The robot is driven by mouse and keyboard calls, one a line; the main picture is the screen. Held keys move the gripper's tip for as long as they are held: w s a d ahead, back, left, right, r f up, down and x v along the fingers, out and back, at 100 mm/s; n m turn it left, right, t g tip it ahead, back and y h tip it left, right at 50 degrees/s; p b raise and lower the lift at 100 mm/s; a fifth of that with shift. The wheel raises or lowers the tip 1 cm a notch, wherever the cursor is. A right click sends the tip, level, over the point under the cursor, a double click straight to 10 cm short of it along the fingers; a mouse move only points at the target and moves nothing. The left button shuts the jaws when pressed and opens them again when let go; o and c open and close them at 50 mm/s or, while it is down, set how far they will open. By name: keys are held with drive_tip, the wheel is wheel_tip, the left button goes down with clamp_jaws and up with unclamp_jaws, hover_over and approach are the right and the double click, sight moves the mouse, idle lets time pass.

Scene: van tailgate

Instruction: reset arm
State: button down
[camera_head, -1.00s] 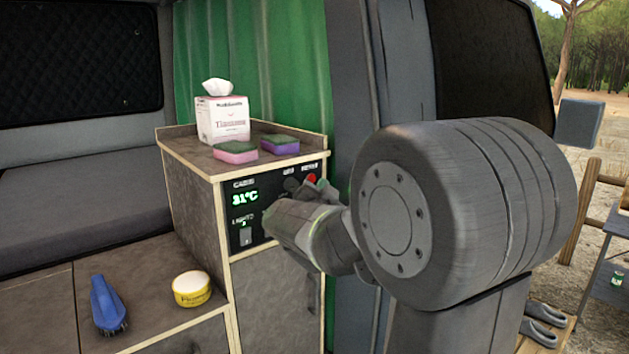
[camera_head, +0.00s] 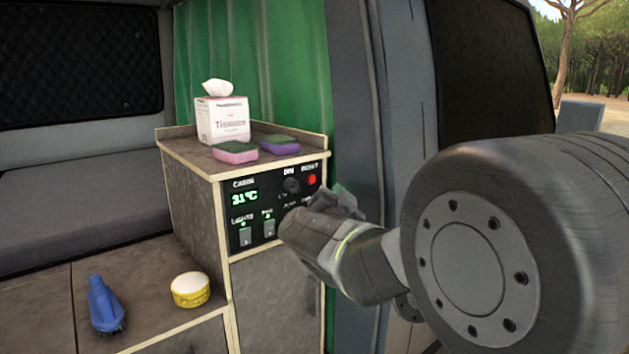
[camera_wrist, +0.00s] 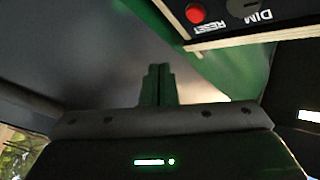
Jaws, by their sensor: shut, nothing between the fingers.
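My gripper (camera_head: 345,200) is in front of the control panel (camera_head: 257,240), at its right side and apart from it as far as I can tell. In the wrist view the two fingers of my gripper (camera_wrist: 158,85) are together, with nothing between them. The panel shows a green 31°C readout, lit switches at lower left, a dark DIM knob (camera_head: 291,185) and a red RESET button (camera_head: 312,179). The red button also shows upside down at the top of the wrist view (camera_wrist: 195,13). My wrist hides the panel's lower right part.
A tissue box (camera_head: 222,120), a pink sponge (camera_head: 235,152) and a purple sponge (camera_head: 280,145) stand on the cabinet top. A blue brush (camera_head: 104,305) and a yellow-and-white tub (camera_head: 190,290) lie on the lower counter. A green curtain (camera_head: 270,70) hangs behind.

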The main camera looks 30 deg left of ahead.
drive_tip(key=shift+a, duration=0.15)
drive_tip(key=d, duration=0.2)
drive_tip(key=s+d, duration=0.1)
drive_tip(key=shift+s+d+r, duration=0.1)
drive_tip(key=shift+s+d, duration=0.1)
drive_tip(key=shift+d, duration=0.15)
idle(0.5)
drive_tip(key=shift+a, duration=0.1)
